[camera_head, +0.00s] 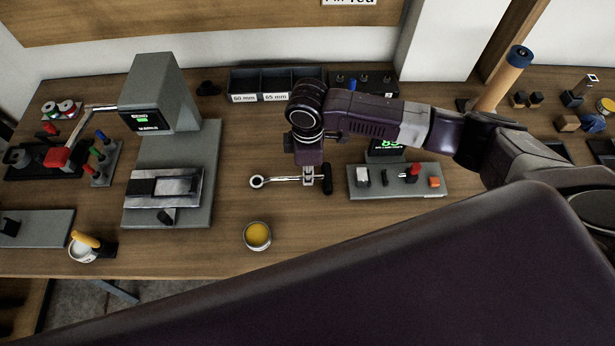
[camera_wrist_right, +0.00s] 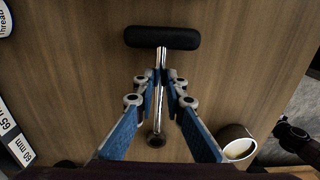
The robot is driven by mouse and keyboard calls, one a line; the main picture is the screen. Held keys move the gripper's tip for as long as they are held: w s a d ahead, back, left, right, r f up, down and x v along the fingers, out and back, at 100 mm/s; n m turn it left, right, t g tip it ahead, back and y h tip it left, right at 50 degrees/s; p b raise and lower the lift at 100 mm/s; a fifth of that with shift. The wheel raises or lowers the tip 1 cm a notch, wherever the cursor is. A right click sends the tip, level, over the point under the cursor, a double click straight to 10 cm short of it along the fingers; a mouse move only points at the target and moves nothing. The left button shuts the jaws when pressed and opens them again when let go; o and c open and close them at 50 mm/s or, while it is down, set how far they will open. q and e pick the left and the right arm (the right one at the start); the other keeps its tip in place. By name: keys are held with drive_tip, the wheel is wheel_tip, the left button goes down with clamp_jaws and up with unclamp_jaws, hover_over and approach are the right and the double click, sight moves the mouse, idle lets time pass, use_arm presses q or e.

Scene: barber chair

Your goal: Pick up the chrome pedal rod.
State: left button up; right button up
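The chrome pedal rod (camera_head: 280,180) lies over the wooden table in the middle, with a ring at its left end and a black crossbar grip (camera_head: 327,180) at its right end. In the right wrist view the rod (camera_wrist_right: 158,118) runs between the blue fingers, with the black grip (camera_wrist_right: 162,38) beyond the tips. My right gripper (camera_wrist_right: 162,78) comes down on the rod near the grip. Its tips are close together with the rod between them, and I see no clear gap. Whether the rod touches the table is not clear. My left gripper is not in view.
A grey stand (camera_head: 160,95) with a base plate is on the left. A yellow-filled can (camera_head: 257,235) stands in front of the rod. A grey tray with small parts (camera_head: 400,190) is to the right, and labelled bins (camera_head: 275,82) stand behind. Bare table surrounds the rod.

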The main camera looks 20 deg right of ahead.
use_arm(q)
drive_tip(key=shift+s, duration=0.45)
use_arm(e)
drive_tip(key=shift+r, duration=0.1)
clamp_jaws()
drive_tip(key=shift+w+r, duration=0.1)
